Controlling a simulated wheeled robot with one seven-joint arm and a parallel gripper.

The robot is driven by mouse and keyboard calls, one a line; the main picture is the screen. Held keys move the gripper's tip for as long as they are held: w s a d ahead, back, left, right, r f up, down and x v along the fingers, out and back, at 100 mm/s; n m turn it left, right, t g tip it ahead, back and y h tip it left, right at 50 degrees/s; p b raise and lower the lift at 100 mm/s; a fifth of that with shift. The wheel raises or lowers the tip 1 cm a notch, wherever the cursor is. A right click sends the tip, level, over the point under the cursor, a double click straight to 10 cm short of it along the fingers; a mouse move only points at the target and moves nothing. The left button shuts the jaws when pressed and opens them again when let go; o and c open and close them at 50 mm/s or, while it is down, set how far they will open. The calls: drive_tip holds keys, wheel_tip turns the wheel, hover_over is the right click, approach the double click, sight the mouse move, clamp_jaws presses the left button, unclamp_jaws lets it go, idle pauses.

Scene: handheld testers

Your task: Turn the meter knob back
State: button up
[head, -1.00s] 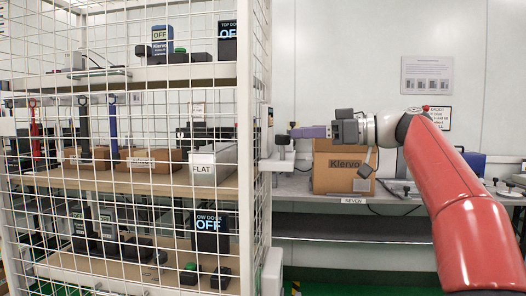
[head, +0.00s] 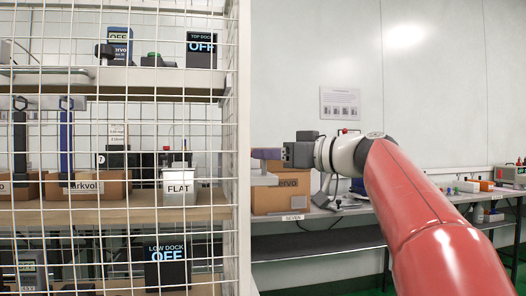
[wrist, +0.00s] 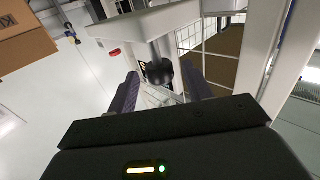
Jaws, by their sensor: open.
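A black round knob (wrist: 160,72) shows in the wrist view, on a short stem from a pale housing. My gripper (wrist: 160,82) is open, with one purple finger on each side of the knob in the picture. I cannot tell how deep the knob sits between the fingers, and I see no clear contact. In the head view my gripper (head: 257,154) points left at the end post of the mesh rack, just above a small pale bracket (head: 263,179). The knob is not clearly visible there. No marking of the knob's setting is readable.
The wire mesh rack (head: 244,120) stands close left of my gripper. Behind its mesh are a FLAT bin (head: 177,187) and dock displays reading OFF (head: 201,47). A cardboard box (head: 290,195) sits on the bench behind my gripper.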

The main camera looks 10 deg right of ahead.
drive_tip(key=shift+x, duration=1.2)
drive_tip(key=c, duration=0.9)
drive_tip(key=shift+c, duration=0.2)
